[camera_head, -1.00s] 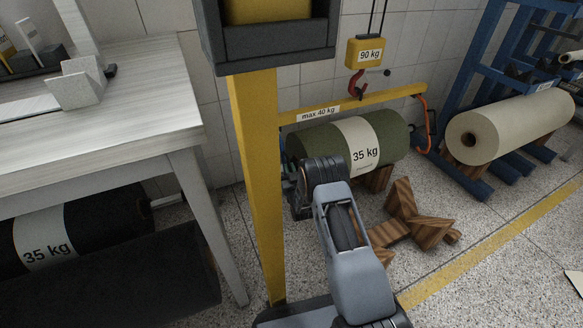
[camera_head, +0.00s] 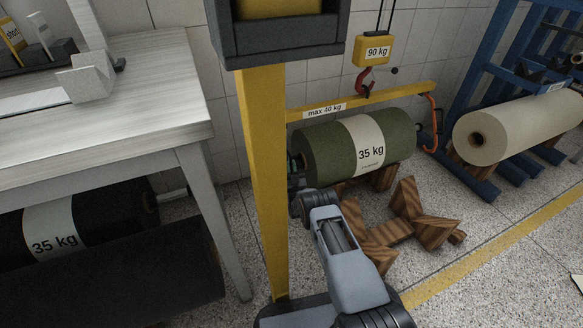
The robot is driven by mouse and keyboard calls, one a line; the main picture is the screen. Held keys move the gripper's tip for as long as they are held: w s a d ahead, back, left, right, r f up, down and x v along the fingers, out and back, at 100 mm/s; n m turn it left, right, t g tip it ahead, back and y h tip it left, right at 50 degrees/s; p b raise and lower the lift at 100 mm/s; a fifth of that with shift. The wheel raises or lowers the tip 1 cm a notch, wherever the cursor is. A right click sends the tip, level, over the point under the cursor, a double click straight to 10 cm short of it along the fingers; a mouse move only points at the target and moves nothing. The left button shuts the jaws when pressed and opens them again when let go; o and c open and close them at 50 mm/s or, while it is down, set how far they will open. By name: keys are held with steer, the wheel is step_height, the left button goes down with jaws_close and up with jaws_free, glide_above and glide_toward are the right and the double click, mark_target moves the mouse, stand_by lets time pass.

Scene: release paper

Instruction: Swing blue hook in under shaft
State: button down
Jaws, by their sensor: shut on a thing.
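The olive green roll (camera_head: 325,155), with a white band reading 35 kg, lies under the yellow lifting beam (camera_head: 390,94) marked max 40 kg. The shaft shows as a short dark stub at the roll's right end (camera_head: 419,128); its left end is mostly hidden. An orange hook (camera_head: 433,110) hangs from the beam's right end, around the shaft's right side. My gripper (camera_head: 295,178) is at the roll's left end, partly hidden by my wrist and close to the yellow post. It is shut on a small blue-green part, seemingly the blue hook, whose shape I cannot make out.
A yellow post (camera_head: 262,190) stands just left of my gripper. A red crane hook (camera_head: 365,82) under the 90 kg block (camera_head: 376,50) holds the beam. Wooden chocks (camera_head: 405,220) lie below the roll. A grey table (camera_head: 120,130) stands left; a blue rack (camera_head: 470,100) stands right.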

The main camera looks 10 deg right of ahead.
steer(key=shift+a+r, duration=0.1)
steer(key=c, duration=1.2)
jaws_free()
steer(key=shift+w, duration=0.1)
steer(key=shift+o, duration=0.2)
steer(key=p+v, duration=0.4)
steer(key=v, duration=1)
steer(key=shift+w, duration=0.1)
